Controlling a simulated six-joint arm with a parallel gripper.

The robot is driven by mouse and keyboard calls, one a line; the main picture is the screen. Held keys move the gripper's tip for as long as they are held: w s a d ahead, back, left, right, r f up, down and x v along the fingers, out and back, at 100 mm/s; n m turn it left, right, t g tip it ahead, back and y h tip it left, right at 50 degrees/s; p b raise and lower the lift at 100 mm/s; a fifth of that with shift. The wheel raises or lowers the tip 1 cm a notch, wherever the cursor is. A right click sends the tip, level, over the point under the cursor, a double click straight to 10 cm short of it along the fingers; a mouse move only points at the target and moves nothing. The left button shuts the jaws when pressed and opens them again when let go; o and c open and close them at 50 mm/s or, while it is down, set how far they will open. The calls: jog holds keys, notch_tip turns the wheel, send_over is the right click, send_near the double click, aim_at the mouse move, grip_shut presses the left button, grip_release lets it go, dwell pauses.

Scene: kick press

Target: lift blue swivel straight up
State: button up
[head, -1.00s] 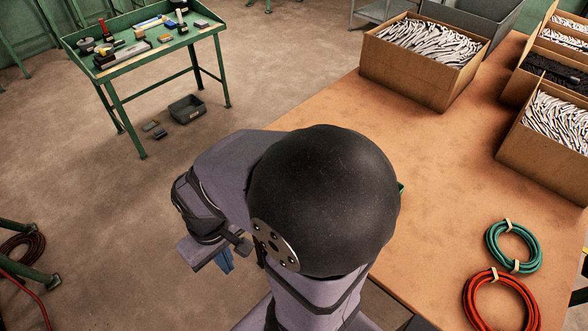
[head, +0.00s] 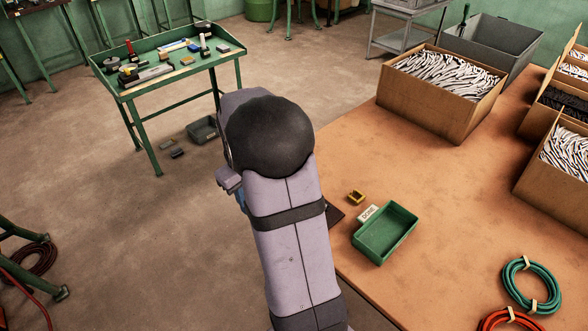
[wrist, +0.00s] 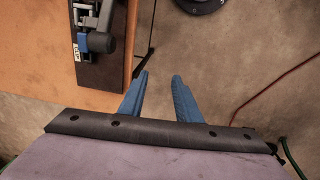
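My gripper (wrist: 160,77) is open and empty in the wrist view. Its two blue fingers stand apart over bare floor, just off the table's edge. In the head view my arm hides most of the gripper. A press-like device (wrist: 107,42) with grey and bluish parts stands on a dark base plate (wrist: 98,74) at the top left of the wrist view, left of the fingers and apart from them. It is cut off by the frame. I cannot tell which part of it, if any, is the blue swivel. Only a dark plate corner (head: 335,213) shows beside my arm in the head view.
A green workbench (head: 165,75) with tools stands at the back left. The table's middle is clear.

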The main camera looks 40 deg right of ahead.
jog(key=shift+h, duration=0.3)
jog(key=d, duration=0.5)
jog(key=w+d+f, duration=0.1)
jog(key=d, duration=0.5)
jog(key=w+d+f, duration=0.1)
jog(key=d, duration=0.5)
jog(key=shift+d+f, duration=0.15)
jog(key=shift+f, duration=0.05)
jog(key=shift+w+d+f+p, duration=0.15)
jog(key=shift+f+p, duration=0.65)
jog(key=shift+f, duration=1)
jog(key=shift+s+d+f+p, duration=0.1)
jog(key=shift+d+f+p, duration=0.15)
jog(key=shift+f+p, duration=1.05)
jog(key=shift+f+b, duration=0.5)
jog(key=shift+b, duration=0.05)
grip_shut()
jog(key=shift+r, duration=0.15)
jog(key=shift+r+p, duration=1.4)
jog(key=shift+r, duration=0.6)
